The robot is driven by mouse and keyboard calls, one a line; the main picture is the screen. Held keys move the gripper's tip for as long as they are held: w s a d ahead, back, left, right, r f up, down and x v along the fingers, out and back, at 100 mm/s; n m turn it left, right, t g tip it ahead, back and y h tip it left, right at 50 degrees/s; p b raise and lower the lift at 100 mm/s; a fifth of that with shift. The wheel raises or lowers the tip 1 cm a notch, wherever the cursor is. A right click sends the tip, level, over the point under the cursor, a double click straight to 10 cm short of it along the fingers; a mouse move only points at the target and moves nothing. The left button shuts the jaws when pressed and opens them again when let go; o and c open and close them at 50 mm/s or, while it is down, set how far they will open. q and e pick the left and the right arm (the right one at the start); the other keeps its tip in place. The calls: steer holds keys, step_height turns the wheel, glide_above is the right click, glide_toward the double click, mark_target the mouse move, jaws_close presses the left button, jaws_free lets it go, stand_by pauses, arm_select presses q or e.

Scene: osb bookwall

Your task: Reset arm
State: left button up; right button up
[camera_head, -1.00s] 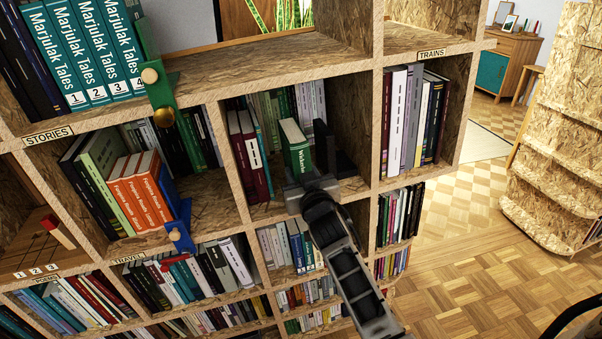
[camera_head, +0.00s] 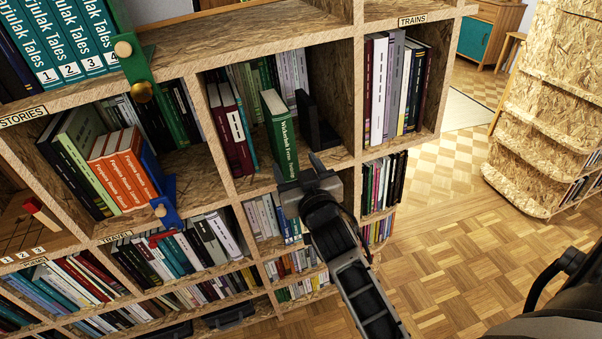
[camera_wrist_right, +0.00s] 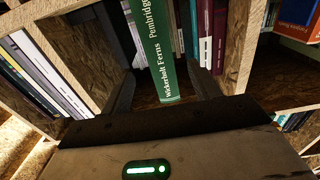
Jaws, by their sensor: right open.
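My right gripper (camera_head: 299,172) is in front of the middle compartment of the bookshelf (camera_head: 255,183). It is open and empty, with its fingers toward the shelf. A green book titled "Wickerholt Ferns" (camera_head: 281,138) stands upright in that compartment, just beyond the gripper. In the right wrist view the green book (camera_wrist_right: 154,50) shows between and beyond the two fingers, apart from them as far as I can tell. A black bookend (camera_head: 312,122) stands right of the book. My left gripper is not in view.
Dark red books (camera_head: 229,130) stand left in the same compartment. The compartment to the left holds orange books (camera_head: 123,168) and a blue bookend (camera_head: 166,205). Open parquet floor (camera_head: 440,230) lies to the right, before a curved shelf unit (camera_head: 550,120).

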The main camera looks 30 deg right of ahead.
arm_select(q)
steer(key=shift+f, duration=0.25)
arm_select(e)
steer(key=shift+v, duration=1.45)
arm_select(q)
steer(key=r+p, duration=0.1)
steer(key=p, duration=0.1)
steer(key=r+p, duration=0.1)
steer(key=p, duration=0.1)
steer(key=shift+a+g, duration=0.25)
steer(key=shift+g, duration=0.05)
arm_select(e)
steer(key=s+a+f+n+g+y, duration=0.1)
steer(key=s+a+f+g+y, duration=0.2)
steer(key=s+a+f, duration=0.3)
steer(key=s+a+f+n+g+y, duration=0.2)
steer(key=s+a, duration=0.6)
steer(key=s, duration=0.4)
step_height(320, 180, down, 4)
steer(key=g+y, duration=0.1)
steer(key=y, duration=0.1)
steer(key=shift+s+a+n+g+y, duration=0.25)
steer(key=shift+n+g+y, duration=0.05)
steer(key=shift+g+y, duration=0.1)
